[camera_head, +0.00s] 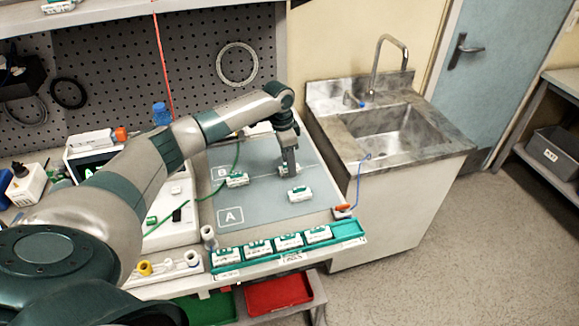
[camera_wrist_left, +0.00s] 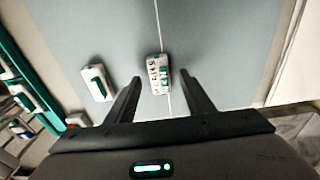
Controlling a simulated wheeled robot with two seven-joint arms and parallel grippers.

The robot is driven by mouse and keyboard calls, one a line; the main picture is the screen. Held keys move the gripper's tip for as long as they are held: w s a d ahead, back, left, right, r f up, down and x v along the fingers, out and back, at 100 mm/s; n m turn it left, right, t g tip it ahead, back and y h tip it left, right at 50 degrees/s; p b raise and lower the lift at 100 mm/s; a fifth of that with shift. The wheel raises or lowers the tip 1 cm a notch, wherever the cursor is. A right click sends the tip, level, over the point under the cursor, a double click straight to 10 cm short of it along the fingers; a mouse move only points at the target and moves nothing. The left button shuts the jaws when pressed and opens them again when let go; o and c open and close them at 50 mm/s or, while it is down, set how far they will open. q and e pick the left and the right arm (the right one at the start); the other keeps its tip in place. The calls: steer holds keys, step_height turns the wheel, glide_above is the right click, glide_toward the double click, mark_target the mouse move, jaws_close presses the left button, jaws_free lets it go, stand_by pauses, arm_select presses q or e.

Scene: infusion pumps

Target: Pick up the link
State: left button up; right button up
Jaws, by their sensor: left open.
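A small white-and-green module (camera_wrist_left: 158,68) with dark lettering lies on the grey mat (camera_head: 255,203), across its thin white line. I cannot tell for certain from the lettering whether it is the link. My left gripper (camera_wrist_left: 159,80) is open, with the module framed between its fingers in the left wrist view. In the head view the left gripper (camera_head: 290,168) points down over this module and partly hides it. A similar module (camera_head: 299,194) lies nearer on the mat, and another (camera_head: 237,180) lies to the left. My right gripper is not in view.
A green tray (camera_head: 345,232) with several similar modules runs along the table's front edge. An orange clamp-like piece (camera_head: 343,211) sits at the right edge. A sink (camera_head: 385,130) stands to the right. The mat's front part is mostly clear.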

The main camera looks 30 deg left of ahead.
arm_select(q)
steer(key=shift+f, duration=0.3)
steer(key=c, duration=1.1)
